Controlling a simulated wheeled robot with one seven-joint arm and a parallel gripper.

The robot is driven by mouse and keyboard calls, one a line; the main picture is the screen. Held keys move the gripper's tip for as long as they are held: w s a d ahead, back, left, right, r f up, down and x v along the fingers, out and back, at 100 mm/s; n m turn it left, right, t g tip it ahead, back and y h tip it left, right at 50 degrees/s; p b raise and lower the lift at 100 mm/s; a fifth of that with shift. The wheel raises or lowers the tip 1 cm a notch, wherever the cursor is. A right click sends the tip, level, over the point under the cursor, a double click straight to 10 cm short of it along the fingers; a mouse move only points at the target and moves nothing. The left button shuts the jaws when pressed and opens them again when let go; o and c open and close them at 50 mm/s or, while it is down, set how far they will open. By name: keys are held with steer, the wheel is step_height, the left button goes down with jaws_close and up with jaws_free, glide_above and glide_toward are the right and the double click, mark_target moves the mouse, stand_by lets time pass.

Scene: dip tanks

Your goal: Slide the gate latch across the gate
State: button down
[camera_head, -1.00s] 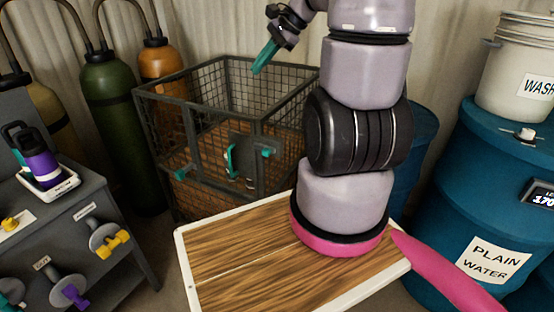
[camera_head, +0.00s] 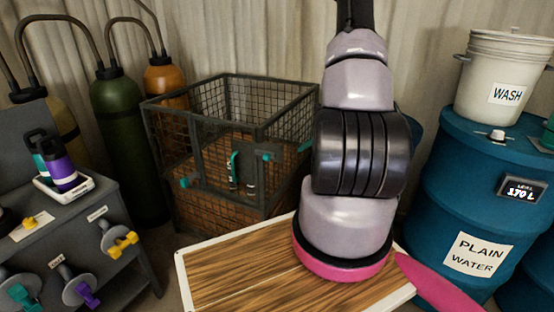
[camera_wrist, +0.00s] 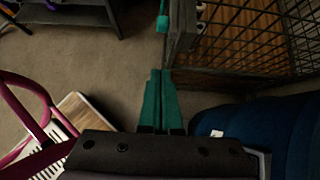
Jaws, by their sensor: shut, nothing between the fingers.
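The wire-mesh cage (camera_head: 215,215) stands behind my wooden deck, with its gate facing me. A dark plate with an upright teal handle (camera_head: 234,170) is on the front. One teal piece (camera_head: 186,182) sits left of it and another (camera_head: 266,157) to its right near the corner post; I cannot tell which is the latch. In the wrist view the cage (camera_wrist: 182,35) is at upper right, and a teal piece (camera_wrist: 162,22) shows beside its edge. My gripper (camera_wrist: 160,72) is shut and empty, its teal fingers pointing toward that piece with a gap.
Blue drums (camera_head: 450,195) stand at right, one bearing a white WASH bucket (camera_head: 505,85). Gas cylinders (camera_head: 122,140) stand behind at left, beside a grey bench (camera_head: 95,205) with a purple bottle. A blue drum (camera_wrist: 265,130) is close at right in the wrist view. Floor shows left of the cage.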

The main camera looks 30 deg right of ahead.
mark_target(265, 154)
stand_by(0.3)
steer(key=x, duration=0.4)
steer(key=r+x, duration=0.1)
steer(key=x, duration=0.3)
steer(key=w+a+x, duration=0.1)
steer(key=x, duration=0.3)
steer(key=shift+w+r, duration=0.1)
steer(key=shift+r, duration=0.15)
steer(key=shift+w+a, duration=0.25)
steer(key=shift+w, duration=0.25)
steer(key=shift+w+a, duration=0.7)
steer(key=shift+w, duration=0.2)
steer(key=shift+w+a, duration=0.7)
steer(key=shift+w, duration=0.2)
